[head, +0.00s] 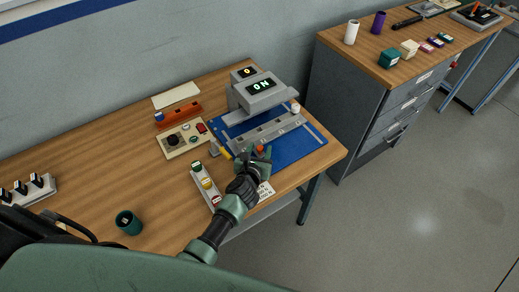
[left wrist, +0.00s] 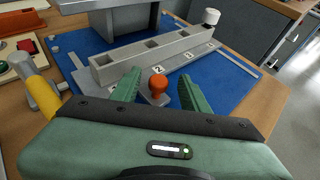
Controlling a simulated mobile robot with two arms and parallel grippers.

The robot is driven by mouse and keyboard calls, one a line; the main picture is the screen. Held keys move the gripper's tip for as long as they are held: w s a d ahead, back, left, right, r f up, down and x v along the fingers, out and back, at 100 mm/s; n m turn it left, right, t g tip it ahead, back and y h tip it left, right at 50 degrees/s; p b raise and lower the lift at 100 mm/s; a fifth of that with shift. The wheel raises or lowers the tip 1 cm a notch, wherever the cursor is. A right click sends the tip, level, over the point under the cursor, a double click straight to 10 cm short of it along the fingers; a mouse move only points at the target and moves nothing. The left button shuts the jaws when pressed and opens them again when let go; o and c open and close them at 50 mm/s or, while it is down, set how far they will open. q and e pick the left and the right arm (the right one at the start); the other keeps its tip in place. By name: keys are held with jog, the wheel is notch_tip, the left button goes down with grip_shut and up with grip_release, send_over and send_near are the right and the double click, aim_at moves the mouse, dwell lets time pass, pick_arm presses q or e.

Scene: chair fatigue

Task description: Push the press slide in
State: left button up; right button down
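The grey press (head: 258,92) stands on a blue mat (head: 300,150) and its display reads ON. The grey press slide (head: 266,134), a long bar with square pockets and number labels, lies in front of the press; it also shows in the left wrist view (left wrist: 130,64). An orange knob (left wrist: 157,84) stands on the slide's near side. My left gripper (left wrist: 160,92) is open, its green fingers on either side of the knob. Gaps seem to show between fingers and knob; contact is unclear. In the head view my left gripper (head: 257,160) partly hides the knob. My right gripper is not in view.
A control box (head: 184,140) with a red button and an orange rack (head: 178,115) stand left of the mat. A tray with coloured caps (head: 205,185) is close left of my left gripper. A teal cup (head: 128,222) stands farther left. A drawer cabinet (head: 350,110) is at right.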

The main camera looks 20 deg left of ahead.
pick_arm(q)
jog(key=shift+a, duration=0.15)
jog(key=v, duration=0.6)
jog(key=shift+s, duration=0.25)
jog(key=shift+s+d+r, duration=0.2)
jog(key=shift+s+r, duration=0.1)
jog(key=shift+s, duration=0.25)
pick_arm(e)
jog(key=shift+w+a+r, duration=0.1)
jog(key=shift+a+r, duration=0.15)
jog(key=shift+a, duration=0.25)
